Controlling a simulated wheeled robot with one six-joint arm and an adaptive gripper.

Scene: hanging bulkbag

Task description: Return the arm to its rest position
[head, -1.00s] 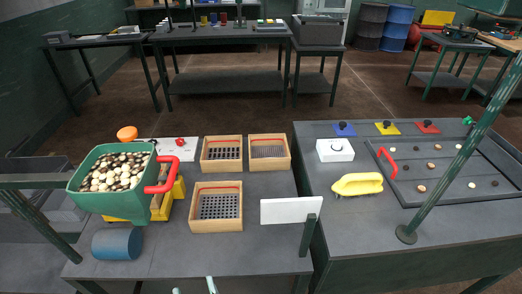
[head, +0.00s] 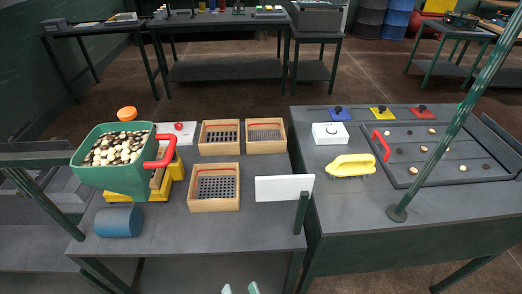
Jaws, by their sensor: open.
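My gripper (head: 240,288) shows only as two pale fingertips at the bottom edge of the head view. The fingertips stand apart with nothing between them. They are in front of the near edge of the left workbench (head: 260,225), apart from everything on it. The rest of my arm is out of view.
A green bin (head: 115,178) of pale and dark pieces, a blue cylinder (head: 118,221), several wooden sieve boxes (head: 214,201) and a white panel (head: 284,188) stand on the left bench.

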